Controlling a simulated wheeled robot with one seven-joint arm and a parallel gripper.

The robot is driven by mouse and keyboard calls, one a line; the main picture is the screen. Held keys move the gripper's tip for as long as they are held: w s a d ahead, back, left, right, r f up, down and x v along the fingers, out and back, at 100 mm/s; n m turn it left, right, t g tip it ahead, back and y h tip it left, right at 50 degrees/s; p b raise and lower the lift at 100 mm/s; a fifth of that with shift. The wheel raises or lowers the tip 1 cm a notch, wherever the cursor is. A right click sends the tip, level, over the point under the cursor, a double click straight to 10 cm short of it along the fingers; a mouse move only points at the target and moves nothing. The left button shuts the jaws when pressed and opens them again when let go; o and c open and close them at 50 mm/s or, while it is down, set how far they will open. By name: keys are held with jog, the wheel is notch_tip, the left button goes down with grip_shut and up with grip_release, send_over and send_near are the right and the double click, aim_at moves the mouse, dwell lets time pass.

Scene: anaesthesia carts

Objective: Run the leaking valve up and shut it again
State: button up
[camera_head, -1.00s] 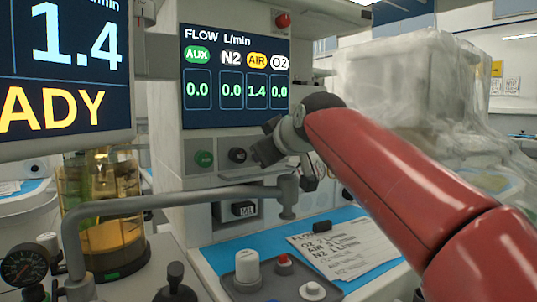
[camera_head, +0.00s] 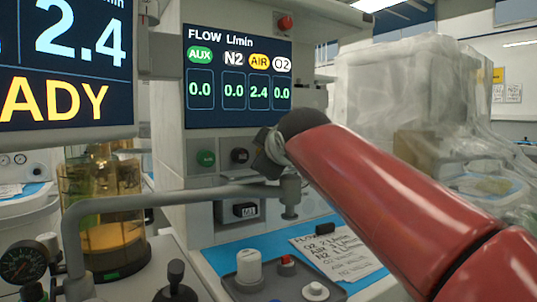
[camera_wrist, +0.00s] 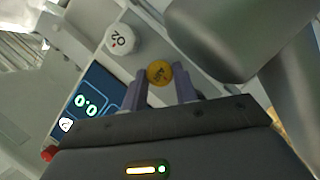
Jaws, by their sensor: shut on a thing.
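The yellow AIR knob (camera_wrist: 159,73) sits between the two fingers of my gripper (camera_wrist: 160,86) in the wrist view, and the gripper is shut on it. In the head view, my gripper (camera_head: 267,162) is at the valve row below the flow screen, and my wrist hides the AIR knob. The flow screen (camera_head: 238,75) reads AIR 2.4, with AUX, N2 and O2 at 0.0. The white O2 knob (camera_wrist: 119,39) is beside the AIR knob. The green AUX knob (camera_head: 205,158) and black N2 knob (camera_head: 240,156) are to the left of my gripper.
A big monitor (camera_head: 66,62) at left reads 2.4. A grey pipe (camera_head: 180,196) crosses in front of the panel, close below my gripper. A flow card (camera_head: 340,254) lies on the blue tray top. A plastic-covered block (camera_head: 395,90) stands behind my arm.

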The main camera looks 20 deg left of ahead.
jog(key=o, duration=1)
jog(key=b+v, duration=0.1)
jog(key=v, duration=0.6)
jog(key=shift+s+d+r, duration=0.1)
jog(key=shift+s+d, duration=0.15)
jog(key=shift+s, duration=0.1)
